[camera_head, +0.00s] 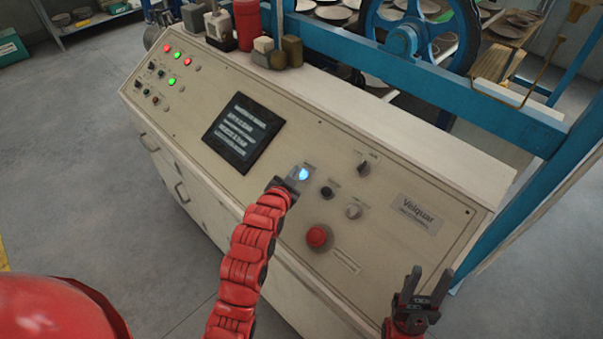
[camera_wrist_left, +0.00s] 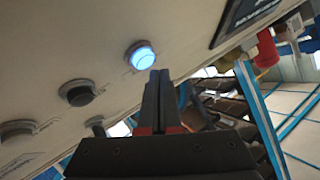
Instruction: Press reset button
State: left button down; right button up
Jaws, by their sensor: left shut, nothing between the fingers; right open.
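A blue-lit round button (camera_head: 302,174) sits on the sloped beige control panel (camera_head: 190,125), right of the dark screen. It glows in the left wrist view (camera_wrist_left: 142,57) too. Its label is too small to read, so I cannot tell if it is the reset button. My left gripper (camera_head: 291,184) is shut and empty, its tips right beside the blue button. In the left wrist view the shut fingers (camera_wrist_left: 158,80) end just below and right of the button; I cannot tell whether they touch it. My right gripper (camera_head: 427,284) is open and empty, in front of the panel's lower right.
A black knob (camera_head: 327,192), a grey knob (camera_head: 354,211), a selector switch (camera_head: 364,168) and a red mushroom button (camera_head: 318,236) are near the blue button. The screen (camera_head: 243,132) is left. Several containers stand on the panel's top ledge. A blue frame with a wheel (camera_head: 402,40) rises behind.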

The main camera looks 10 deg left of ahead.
dwell(0.8)
pick_arm(q)
jog(key=shift+w+d+f+b, duration=0.2)
jog(key=shift+f+b, duration=0.2)
jog(key=shift+b, duration=0.15)
jog(key=shift+w+d+f+b, duration=0.1)
jog(key=shift+w+f+b, duration=0.05)
jog(key=shift+f+b, duration=0.3)
dwell(0.5)
jog(key=shift+r, duration=0.1)
jog(key=shift+s+a+r, duration=0.3)
jog(key=shift+s+r, duration=0.05)
jog(key=shift+r, duration=0.35)
jog(key=shift+r, duration=0.1)
jog(key=shift+s+a+r, duration=0.2)
jog(key=shift+s+r, duration=0.05)
jog(key=shift+r, duration=0.35)
jog(key=r, duration=0.1)
jog(key=s+r, duration=0.1)
jog(key=a+r+p, duration=0.1)
jog(key=shift+s, duration=0.3)
